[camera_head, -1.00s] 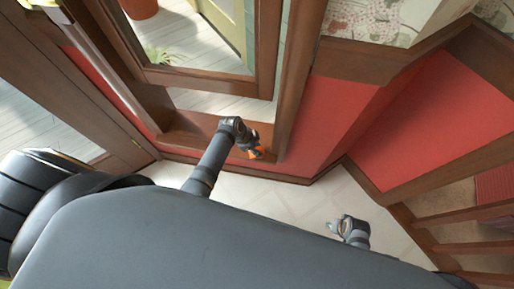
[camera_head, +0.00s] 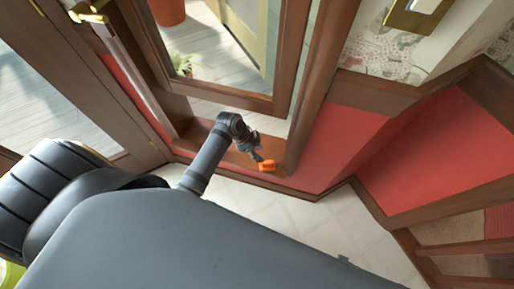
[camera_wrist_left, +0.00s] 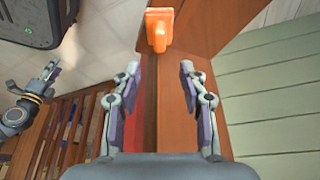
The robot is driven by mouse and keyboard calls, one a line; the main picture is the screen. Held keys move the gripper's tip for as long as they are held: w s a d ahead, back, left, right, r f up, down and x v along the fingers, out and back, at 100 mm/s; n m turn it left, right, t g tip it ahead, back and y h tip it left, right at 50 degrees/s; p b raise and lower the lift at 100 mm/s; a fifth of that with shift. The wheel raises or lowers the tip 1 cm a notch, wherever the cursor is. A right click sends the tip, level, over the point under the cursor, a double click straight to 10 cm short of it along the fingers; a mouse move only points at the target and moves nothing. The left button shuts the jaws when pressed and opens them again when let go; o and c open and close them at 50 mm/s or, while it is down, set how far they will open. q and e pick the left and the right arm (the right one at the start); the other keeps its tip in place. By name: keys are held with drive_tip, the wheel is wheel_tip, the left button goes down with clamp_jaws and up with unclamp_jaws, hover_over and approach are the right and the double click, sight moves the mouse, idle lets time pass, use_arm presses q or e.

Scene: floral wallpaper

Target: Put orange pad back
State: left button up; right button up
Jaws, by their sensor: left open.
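An orange pad (camera_head: 267,166) rests on the brown wooden sill below the window, near the sill's right end. In the left wrist view the orange pad (camera_wrist_left: 158,27) has a block-like top and a narrower part pointing down toward the gripper. My left gripper (camera_head: 257,157) is right beside the pad in the head view. In the wrist view my left gripper (camera_wrist_left: 160,72) is open and empty, with the pad just beyond its fingertips, apart from them. My right gripper (camera_wrist_left: 45,80) shows at the left of the wrist view, lower down near the floor; its jaw state is unclear.
The window sill (camera_head: 200,130) is narrow, with a window frame (camera_head: 215,82) behind it and a red wall panel (camera_head: 335,145) to the right. Pale floor tiles (camera_head: 300,215) lie below. A slatted wooden thing (camera_wrist_left: 60,135) stands beneath the sill in the wrist view.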

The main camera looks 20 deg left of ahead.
use_arm(q)
drive_tip(key=shift+s+a+r, duration=0.1)
drive_tip(key=shift+a+r, duration=0.05)
drive_tip(key=shift+r, duration=0.35)
drive_tip(key=s+a+f+n+y, duration=0.1)
drive_tip(key=s+a+f+n, duration=0.2)
drive_tip(key=s+f, duration=0.5)
drive_tip(key=s+a+f+n+y, duration=0.2)
drive_tip(key=s+a+f+n, duration=0.2)
drive_tip(key=s+f, duration=0.3)
drive_tip(key=s+a+f+n+y, duration=0.1)
drive_tip(key=s+a+f+n, duration=0.2)
drive_tip(key=s+f, duration=0.5)
wheel_tip(320, 180, down, 3)
drive_tip(key=shift+s+a+f+n+g+y, duration=0.1)
drive_tip(key=shift+s+a+n+g+y, duration=0.2)
drive_tip(key=shift+n, duration=0.6)
